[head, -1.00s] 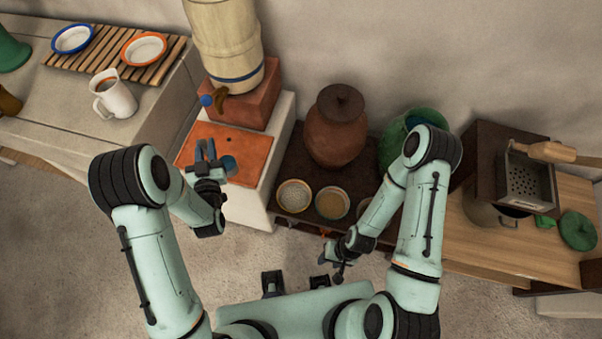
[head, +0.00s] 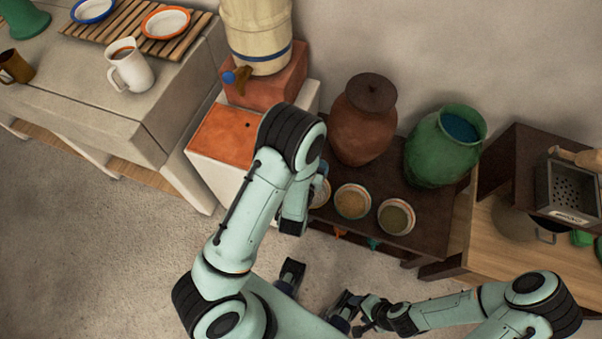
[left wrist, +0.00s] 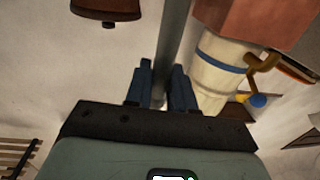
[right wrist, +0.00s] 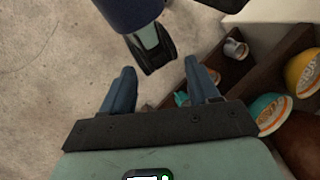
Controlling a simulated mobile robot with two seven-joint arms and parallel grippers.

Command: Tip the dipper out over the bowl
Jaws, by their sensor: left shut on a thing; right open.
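My left gripper (left wrist: 162,70) is shut on a long grey handle (left wrist: 176,30), which looks like the dipper's. The handle runs up between the fingers and out of the left wrist view; its cup end is not visible. In the head view my left arm hides this gripper and the dipper. Bowls stand in a row on the low dark table: a middle one (head: 353,202), a right one (head: 397,216), and a left one (head: 321,192) partly behind my arm. I cannot tell which is the task's bowl. My right gripper (right wrist: 160,68) is open and empty, low above the floor.
A lidded clay jar (head: 363,125) and a green jar (head: 440,150) holding blue stand behind the bowls. A barrel with a tap (head: 258,35) is at the back left. A counter (head: 110,115) with a white jug (head: 131,68) is left. A grater box (head: 570,190) is right.

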